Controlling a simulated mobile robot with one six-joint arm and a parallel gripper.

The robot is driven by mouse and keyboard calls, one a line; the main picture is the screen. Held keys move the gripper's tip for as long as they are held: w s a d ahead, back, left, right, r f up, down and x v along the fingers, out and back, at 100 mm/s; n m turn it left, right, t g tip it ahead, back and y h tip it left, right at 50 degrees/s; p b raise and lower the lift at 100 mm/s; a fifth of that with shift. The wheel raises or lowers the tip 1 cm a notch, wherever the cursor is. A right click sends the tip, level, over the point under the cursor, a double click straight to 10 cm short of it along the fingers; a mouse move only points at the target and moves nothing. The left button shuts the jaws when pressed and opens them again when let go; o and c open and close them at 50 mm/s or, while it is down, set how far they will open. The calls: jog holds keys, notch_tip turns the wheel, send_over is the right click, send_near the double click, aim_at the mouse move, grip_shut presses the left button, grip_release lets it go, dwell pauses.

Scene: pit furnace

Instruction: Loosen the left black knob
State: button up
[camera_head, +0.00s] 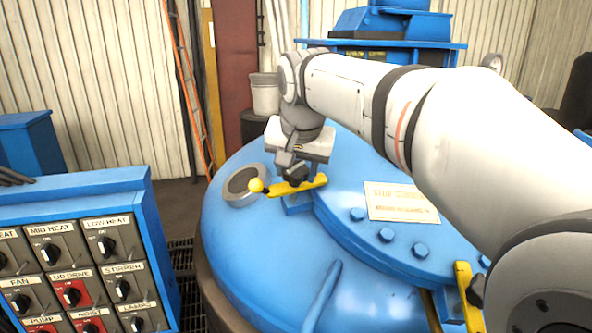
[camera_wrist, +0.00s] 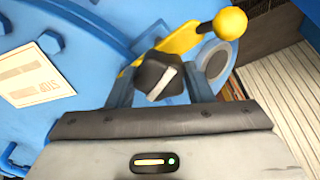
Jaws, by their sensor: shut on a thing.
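The left black knob (camera_wrist: 160,76) sits on a yellow latch bar (camera_wrist: 178,42) with a yellow ball (camera_wrist: 230,22) at its end. In the head view the knob (camera_head: 295,173) shows just under my gripper (camera_head: 291,168), on the yellow bar (camera_head: 308,186) at the left of the blue lid. My gripper (camera_wrist: 158,92) is shut on the knob, with a finger on each side of it in the wrist view. A second black knob (camera_head: 476,290) shows partly beside another yellow bar (camera_head: 466,297) at the lower right, partly hidden by my arm.
The blue furnace lid (camera_head: 290,255) carries several bolts, a label plate (camera_head: 398,201) and a round port (camera_head: 243,184). A blue control panel (camera_head: 90,195) with several switches stands at the left. A grey bucket (camera_head: 265,95) and an orange ladder (camera_head: 188,90) are behind.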

jog(key=n, duration=0.5)
jog(key=shift+n+y, duration=0.3)
jog(key=n, duration=0.5)
jog(key=shift+b, duration=0.35)
jog(key=o, duration=1)
jog(key=v, duration=0.7)
jog(key=shift+d+r, duration=0.25)
jog(key=shift+r, duration=0.1)
jog(key=shift+s, duration=0.15)
